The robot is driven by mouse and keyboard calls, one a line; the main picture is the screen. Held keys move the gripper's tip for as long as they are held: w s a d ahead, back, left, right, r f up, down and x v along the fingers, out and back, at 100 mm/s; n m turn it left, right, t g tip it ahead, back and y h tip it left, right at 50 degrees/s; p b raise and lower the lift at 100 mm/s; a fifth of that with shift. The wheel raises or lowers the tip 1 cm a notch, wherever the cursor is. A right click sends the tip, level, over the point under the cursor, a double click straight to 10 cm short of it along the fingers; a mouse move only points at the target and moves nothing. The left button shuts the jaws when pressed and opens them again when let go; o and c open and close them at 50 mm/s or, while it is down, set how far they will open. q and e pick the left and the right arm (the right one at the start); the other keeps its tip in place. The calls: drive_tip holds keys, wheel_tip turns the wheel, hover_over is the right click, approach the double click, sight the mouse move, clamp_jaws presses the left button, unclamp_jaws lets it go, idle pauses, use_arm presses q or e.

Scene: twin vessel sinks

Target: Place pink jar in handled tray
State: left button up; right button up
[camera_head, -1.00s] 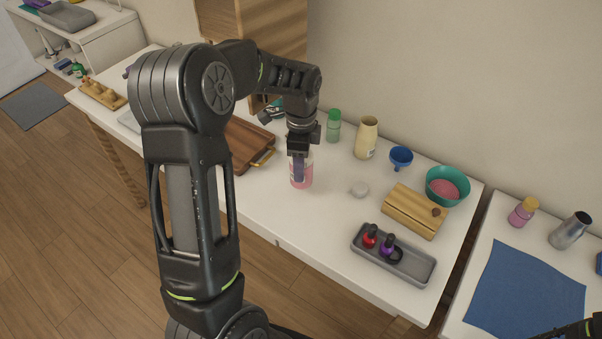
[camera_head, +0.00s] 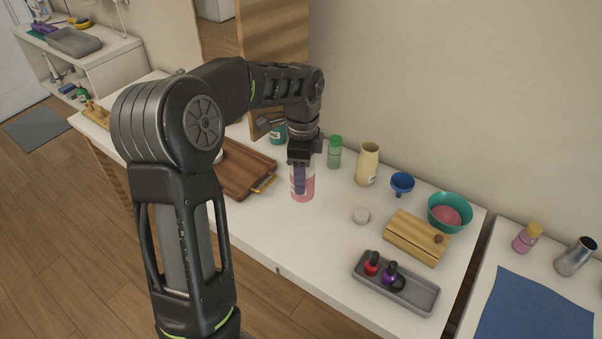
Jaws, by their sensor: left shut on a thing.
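The pink jar (camera_head: 303,190) is a clear bottle with pink contents, right of the handled tray and apart from it in the picture. My left gripper (camera_head: 300,178) points down and is shut on the jar, its fingers covering part of the jar's upper half. The jar is upright and looks slightly above the white table. The handled tray (camera_head: 244,170) is a dark wooden board-like tray with a gold handle (camera_head: 264,183) at its near right end. My left arm hides its left part. My right gripper is out of view.
Behind the jar stand a teal jar (camera_head: 278,133), a green bottle (camera_head: 334,152) and a cream vase (camera_head: 367,165). To the right are a white lid (camera_head: 361,215), a wooden box (camera_head: 416,238), a blue funnel (camera_head: 402,183), a teal bowl (camera_head: 432,212) and a grey tray (camera_head: 415,293).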

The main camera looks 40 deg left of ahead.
use_arm(q)
drive_tip(key=w+d+f+n, duration=0.1)
drive_tip(key=w+d+n, duration=0.1)
drive_tip(key=d+n, duration=0.4)
drive_tip(key=w+d+f+n, duration=0.1)
drive_tip(key=w+d+n, duration=0.1)
drive_tip(key=d+n, duration=0.4)
drive_tip(key=d, duration=0.5)
drive_tip(key=shift+d+f, duration=0.15)
drive_tip(key=shift+f, duration=0.2)
